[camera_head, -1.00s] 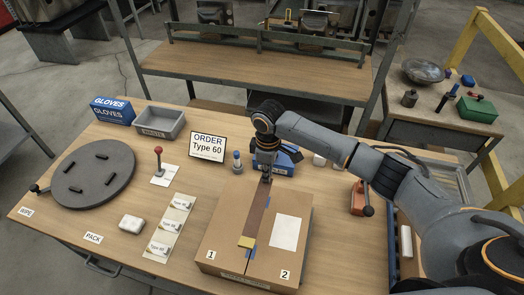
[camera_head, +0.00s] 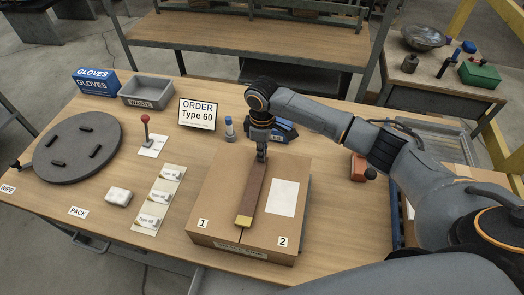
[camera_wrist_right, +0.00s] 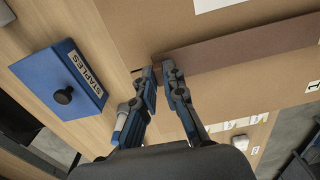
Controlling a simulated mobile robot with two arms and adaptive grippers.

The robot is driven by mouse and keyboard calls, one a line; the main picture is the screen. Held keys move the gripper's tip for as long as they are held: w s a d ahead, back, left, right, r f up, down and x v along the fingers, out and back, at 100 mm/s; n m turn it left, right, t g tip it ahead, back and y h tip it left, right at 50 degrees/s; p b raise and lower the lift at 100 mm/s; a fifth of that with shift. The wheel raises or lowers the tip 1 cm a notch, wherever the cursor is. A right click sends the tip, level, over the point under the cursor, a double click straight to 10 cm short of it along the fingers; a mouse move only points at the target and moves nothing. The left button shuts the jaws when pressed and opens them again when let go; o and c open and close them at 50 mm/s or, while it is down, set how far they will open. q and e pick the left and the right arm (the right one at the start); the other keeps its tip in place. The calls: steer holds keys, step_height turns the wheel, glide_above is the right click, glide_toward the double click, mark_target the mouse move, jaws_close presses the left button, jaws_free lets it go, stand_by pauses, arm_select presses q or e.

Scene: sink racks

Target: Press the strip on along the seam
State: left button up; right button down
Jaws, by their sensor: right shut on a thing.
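The brown strip (camera_head: 254,192) lies lengthwise over the middle of the cardboard box (camera_head: 209,205), between labels 1 and 2, with a yellow end (camera_head: 243,222) near the box's front edge. A short piece of the seam (camera_head: 241,236) shows past that end; the strip hides the rest. My right gripper (camera_head: 262,157) is shut on the strip's far end at the box's back edge. In the right wrist view its fingertips (camera_wrist_right: 160,66) meet the end of the strip (camera_wrist_right: 235,49). I cannot tell whether the strip touches the box along its whole length. My left gripper is not in view.
A blue staples box (camera_wrist_right: 62,80) and a small blue-capped bottle (camera_head: 229,128) stand just behind the cardboard box. A red-knobbed stand (camera_head: 146,132), label cards (camera_head: 160,197), white block (camera_head: 118,197) and dark turntable (camera_head: 78,147) are to the left. An orange tool (camera_head: 360,168) lies right.

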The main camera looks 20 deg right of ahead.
steer(key=shift+s+f, duration=0.1)
steer(key=shift+f, duration=0.65)
stand_by(1.4)
steer(key=c, duration=1.3)
jaws_free()
steer(key=shift+c, duration=0.2)
step_height(320, 180, up, 12)
